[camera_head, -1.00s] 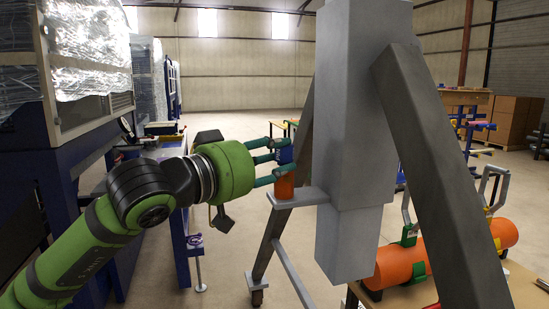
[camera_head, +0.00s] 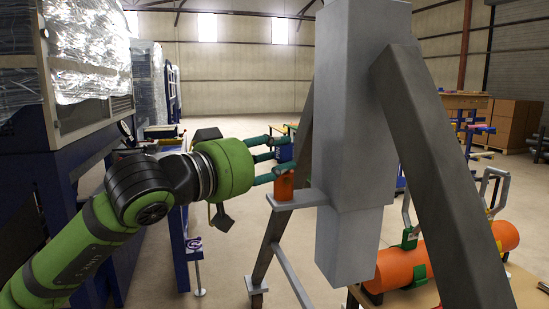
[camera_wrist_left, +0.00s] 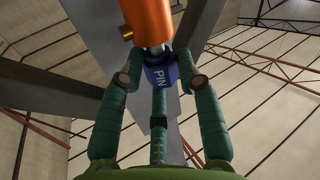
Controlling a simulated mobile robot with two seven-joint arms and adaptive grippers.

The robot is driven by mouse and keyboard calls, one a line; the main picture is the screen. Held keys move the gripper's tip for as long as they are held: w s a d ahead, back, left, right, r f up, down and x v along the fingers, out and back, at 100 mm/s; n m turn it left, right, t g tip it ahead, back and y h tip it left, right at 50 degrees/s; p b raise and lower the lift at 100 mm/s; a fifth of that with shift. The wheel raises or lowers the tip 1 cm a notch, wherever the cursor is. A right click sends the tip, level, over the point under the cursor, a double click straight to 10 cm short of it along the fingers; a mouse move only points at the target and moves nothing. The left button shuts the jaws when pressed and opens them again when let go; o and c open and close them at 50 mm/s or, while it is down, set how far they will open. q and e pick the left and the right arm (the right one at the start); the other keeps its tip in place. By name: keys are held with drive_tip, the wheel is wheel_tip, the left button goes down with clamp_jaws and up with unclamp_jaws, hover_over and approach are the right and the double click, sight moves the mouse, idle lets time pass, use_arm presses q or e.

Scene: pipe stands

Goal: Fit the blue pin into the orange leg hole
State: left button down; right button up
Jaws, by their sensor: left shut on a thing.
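The blue pin (camera_wrist_left: 160,75), marked PIN, is between the fingertips of my left gripper (camera_wrist_left: 163,85) in the left wrist view. My left gripper (camera_head: 279,158) comes in from the left in the head view and is shut on the pin. The orange leg piece (camera_head: 284,188) rests on a grey bracket (camera_head: 300,199) just below the fingertips. It also shows as an orange cylinder (camera_wrist_left: 147,20) beside the pin in the left wrist view. The hole and the exact contact between pin and leg piece are hidden. My right gripper is not in view.
A large grey stand (camera_head: 355,120) with slanted legs rises close to the right of my gripper. An orange pipe (camera_head: 400,268) lies on a table at the lower right. A dark blue machine (camera_head: 70,170) stands at left. Open floor lies behind.

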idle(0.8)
use_arm(q)
drive_tip(key=shift+f+b, duration=0.75)
drive_tip(key=shift+b, duration=0.25)
drive_tip(key=shift+r, duration=0.6)
drive_tip(key=shift+r, duration=0.1)
idle(1.4)
drive_tip(key=shift+f+b, duration=0.65)
drive_tip(key=shift+b, duration=0.3)
